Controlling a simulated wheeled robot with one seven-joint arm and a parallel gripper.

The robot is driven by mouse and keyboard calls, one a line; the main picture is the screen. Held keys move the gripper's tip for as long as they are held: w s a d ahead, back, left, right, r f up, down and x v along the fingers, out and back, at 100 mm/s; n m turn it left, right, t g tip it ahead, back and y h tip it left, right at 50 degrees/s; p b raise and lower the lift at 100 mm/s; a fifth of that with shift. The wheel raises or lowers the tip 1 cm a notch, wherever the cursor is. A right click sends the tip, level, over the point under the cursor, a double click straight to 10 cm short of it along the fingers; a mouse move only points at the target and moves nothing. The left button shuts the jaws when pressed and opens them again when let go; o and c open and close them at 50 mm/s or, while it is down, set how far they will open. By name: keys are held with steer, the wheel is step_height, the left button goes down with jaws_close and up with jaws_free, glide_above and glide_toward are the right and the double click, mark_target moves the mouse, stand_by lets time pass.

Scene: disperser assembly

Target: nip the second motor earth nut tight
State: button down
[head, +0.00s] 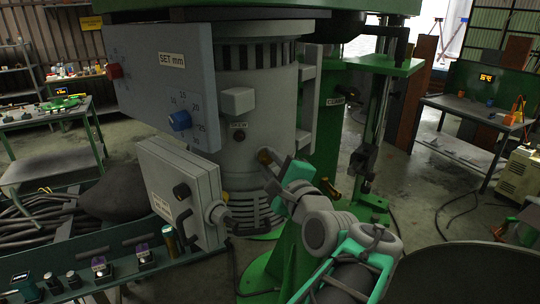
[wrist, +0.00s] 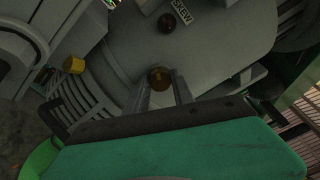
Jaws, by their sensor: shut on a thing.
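The grey motor housing (head: 255,90) stands upright in the middle of the head view. A round, dark brass-coloured piece (wrist: 158,77), which looks like an earth nut, sits on the housing below the SKEW label (wrist: 181,12). It also shows in the head view (head: 265,157). My gripper (wrist: 160,88) is shut on this nut, one grey finger on each side. Another brass-yellow piece (wrist: 73,65) sticks out to the left in the wrist view, apart from my fingers; it may be the other earth nut. The nut's thread and seat are hidden.
A grey box with a black handle (head: 180,190) juts out left of my gripper. The SET mm panel (head: 160,85) hangs above it. A green column (head: 325,130) stands close on the right. A tray rail with small parts (head: 100,268) is at the lower left.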

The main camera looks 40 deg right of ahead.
steer(key=shift+m, duration=0.3)
steer(key=c, duration=1.1)
jaws_free()
